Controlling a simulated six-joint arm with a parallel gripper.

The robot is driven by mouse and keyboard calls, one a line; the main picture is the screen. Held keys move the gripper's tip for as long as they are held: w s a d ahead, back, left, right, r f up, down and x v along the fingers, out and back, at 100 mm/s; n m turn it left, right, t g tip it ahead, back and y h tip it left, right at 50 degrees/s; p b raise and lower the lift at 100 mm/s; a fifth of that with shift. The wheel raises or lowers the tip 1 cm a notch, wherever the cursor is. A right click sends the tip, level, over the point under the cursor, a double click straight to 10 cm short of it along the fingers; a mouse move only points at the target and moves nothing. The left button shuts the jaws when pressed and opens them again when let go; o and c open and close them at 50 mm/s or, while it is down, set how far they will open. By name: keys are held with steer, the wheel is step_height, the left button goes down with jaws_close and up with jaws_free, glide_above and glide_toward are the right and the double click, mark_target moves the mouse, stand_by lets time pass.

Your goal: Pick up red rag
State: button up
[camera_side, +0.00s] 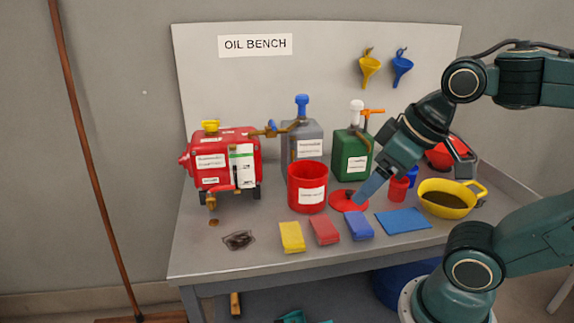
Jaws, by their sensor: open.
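The red rag (324,230) lies folded on the bench near its front edge, between a yellow rag (292,237) and a blue rag (358,226). My gripper (364,194) points down and to the left above the bench, up and to the right of the red rag and apart from it. It is open, and I see nothing held in it. Its tip overlaps a flat red disc-shaped lid (346,201) in the picture; I cannot tell whether they touch.
A red bucket (307,190) stands behind the red rag. A blue mat (404,220) and a yellow oil pan (446,205) are at the right. A red tank (225,160) and a dark stain (238,240) are at the left. Green and grey cans (350,160) stand behind.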

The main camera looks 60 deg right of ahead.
steer(key=o, duration=0.5)
steer(key=w+d+f+m+g+y, duration=0.1)
steer(key=w+d+f+m+g, duration=0.3)
steer(key=w+d+m, duration=0.8)
steer(key=d+f+m+t+y, duration=0.1)
steer(key=d+f+m+y, duration=0.1)
steer(key=d+f+m, duration=0.7)
step_height(320, 180, down, 3)
steer(key=m, duration=0.5)
steer(key=shift+w+r, duration=0.2)
steer(key=shift+w, duration=0.05)
glide_above(333, 223)
steer(key=shift+a+f, duration=0.1)
steer(key=shift+f, duration=3.85)
